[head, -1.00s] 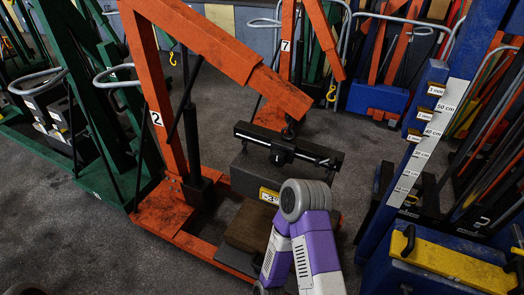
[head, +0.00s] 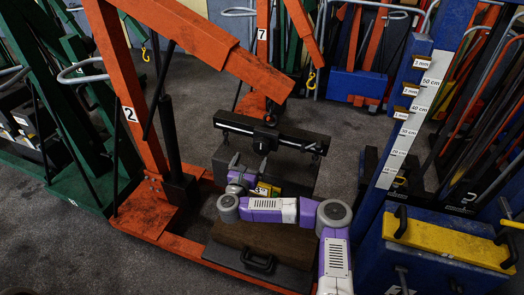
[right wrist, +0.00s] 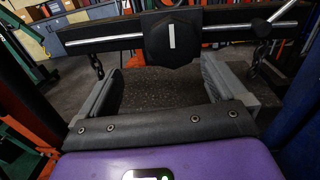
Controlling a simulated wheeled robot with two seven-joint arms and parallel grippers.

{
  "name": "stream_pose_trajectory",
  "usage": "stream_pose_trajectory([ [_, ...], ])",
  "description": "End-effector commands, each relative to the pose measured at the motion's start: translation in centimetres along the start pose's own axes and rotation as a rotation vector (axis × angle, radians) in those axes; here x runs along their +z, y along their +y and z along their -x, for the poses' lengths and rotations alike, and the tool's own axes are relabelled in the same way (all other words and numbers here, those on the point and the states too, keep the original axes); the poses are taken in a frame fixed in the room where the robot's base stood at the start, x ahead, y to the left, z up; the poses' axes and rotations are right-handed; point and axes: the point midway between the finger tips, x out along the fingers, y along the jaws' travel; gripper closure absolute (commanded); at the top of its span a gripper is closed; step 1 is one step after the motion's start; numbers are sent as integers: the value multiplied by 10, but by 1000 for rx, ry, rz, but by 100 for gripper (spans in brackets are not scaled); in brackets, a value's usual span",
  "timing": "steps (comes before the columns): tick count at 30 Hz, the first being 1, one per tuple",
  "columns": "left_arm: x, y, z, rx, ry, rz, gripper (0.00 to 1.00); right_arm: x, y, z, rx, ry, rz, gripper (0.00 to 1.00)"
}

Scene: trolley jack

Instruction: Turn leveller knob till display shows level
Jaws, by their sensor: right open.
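The leveller (head: 272,133) is a black bar hanging from the hook of the orange crane marked 2. It slants slightly down to the right in the head view. I cannot tell for sure which part is the knob. The yellow display (head: 265,189) is partly hidden by my right arm; a 3 shows. My right gripper (head: 248,163) is open and empty, just below and in front of the bar. My left gripper is not in view.
The orange crane (head: 140,120) stands left, its boom overhead. A dark block (head: 295,172) is below the leveller, with a brown, handled block (head: 265,240) nearer. A blue post with a scale (head: 412,120) and a blue and yellow case (head: 450,240) stand right. Chains (right wrist: 97,63) hang from the bar.

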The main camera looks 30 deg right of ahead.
Motion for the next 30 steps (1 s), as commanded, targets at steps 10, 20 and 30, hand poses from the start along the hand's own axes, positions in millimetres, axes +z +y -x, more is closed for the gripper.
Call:
stream_pose_trajectory([
  [10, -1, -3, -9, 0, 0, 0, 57, 1, -20, -45, -72, 3, -73, 2],
  [20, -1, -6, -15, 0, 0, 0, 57, 2, -20, -80, -65, 3, -71, 2],
  [30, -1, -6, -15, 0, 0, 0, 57, 3, -20, -83, -63, 3, -70, 5],
])
